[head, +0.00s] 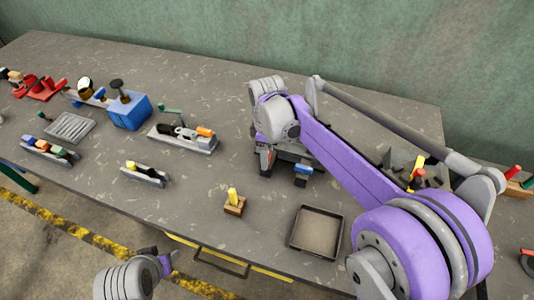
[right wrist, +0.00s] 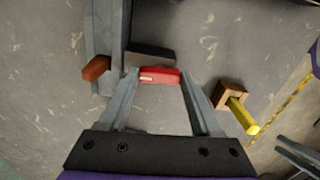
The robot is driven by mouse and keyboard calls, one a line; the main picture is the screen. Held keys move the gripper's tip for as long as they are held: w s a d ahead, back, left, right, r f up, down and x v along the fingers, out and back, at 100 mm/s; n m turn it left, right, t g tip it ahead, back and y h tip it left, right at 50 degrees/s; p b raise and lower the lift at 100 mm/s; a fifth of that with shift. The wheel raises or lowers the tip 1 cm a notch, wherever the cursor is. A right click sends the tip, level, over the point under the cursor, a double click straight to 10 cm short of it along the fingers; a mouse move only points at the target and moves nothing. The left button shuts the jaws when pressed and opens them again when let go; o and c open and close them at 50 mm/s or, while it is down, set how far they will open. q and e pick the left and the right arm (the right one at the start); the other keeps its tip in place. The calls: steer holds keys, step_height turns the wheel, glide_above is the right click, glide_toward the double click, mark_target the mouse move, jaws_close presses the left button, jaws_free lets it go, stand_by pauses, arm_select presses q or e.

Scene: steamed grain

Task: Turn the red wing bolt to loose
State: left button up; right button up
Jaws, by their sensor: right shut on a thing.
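The red wing bolt (right wrist: 160,76) is a short red bar in the right wrist view, lying across between my right fingertips. My right gripper (right wrist: 161,79) is shut on it, with one finger at each end. A dark grey block (right wrist: 150,57) sits just beyond the bolt. In the head view my right gripper (head: 267,165) points down at the table in the middle, and my wrist and arm hide most of the bolt and its fixture. Part of my left arm shows at the bottom left of the head view; its fingers cannot be made out.
A grey rail (right wrist: 109,35) with a red-brown handle (right wrist: 97,68) lies beside the bolt. A wooden block (head: 235,207) with a yellow peg (head: 233,194) stands nearby. An open tray (head: 291,232) is near the front edge. Clamps and a blue box (head: 129,112) stand left.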

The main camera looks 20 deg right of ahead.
steer(key=n, duration=0.4)
steer(key=shift+n, duration=0.4)
stand_by(0.4)
steer(key=o, duration=1.4)
step_height(320, 180, up, 11)
steer(key=shift+f, duration=0.1)
